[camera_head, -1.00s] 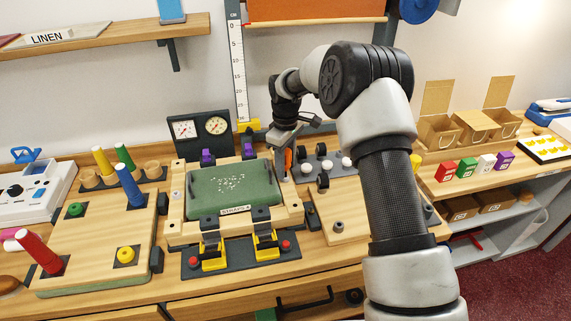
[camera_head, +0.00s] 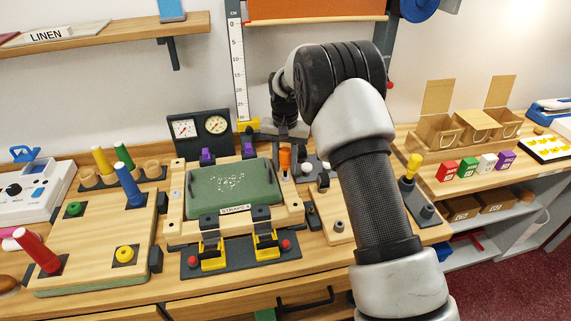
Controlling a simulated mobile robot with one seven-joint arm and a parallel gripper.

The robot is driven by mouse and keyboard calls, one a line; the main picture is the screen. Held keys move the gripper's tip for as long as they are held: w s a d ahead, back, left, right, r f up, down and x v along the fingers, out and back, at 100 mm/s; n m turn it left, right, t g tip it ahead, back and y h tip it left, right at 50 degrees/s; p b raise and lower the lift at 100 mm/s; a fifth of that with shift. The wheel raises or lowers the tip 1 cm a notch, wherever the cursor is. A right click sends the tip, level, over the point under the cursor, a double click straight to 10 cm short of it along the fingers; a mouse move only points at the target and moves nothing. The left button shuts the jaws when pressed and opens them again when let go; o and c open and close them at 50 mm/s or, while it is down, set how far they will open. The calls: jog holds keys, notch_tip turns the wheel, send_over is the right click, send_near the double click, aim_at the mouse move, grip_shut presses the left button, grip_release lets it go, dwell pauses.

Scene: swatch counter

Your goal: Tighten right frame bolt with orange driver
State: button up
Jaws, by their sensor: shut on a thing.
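The orange driver (camera_head: 285,158) is upright at the right rear side of the wooden frame (camera_head: 176,212). My gripper (camera_head: 285,143) is above it, shut on its upper end. The driver's lower end is small, and I cannot tell whether it touches a bolt. The frame surrounds a green panel (camera_head: 235,186) with pale dots and has a label at its front. The right frame bolt is not clear at this size; the driver stands over that area.
Purple clamps (camera_head: 207,156) are at the frame's back, yellow toggle clamps (camera_head: 213,254) at its front. Twin gauges (camera_head: 200,130) stand behind. A peg board (camera_head: 95,245) is at left. A yellow-handled driver (camera_head: 412,168) stands right of my arm, which hides part of the right board.

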aim_at(285, 150)
jog(key=shift+m, duration=0.3)
jog(key=shift+r+p, duration=2.05)
jog(key=shift+r, duration=1.3)
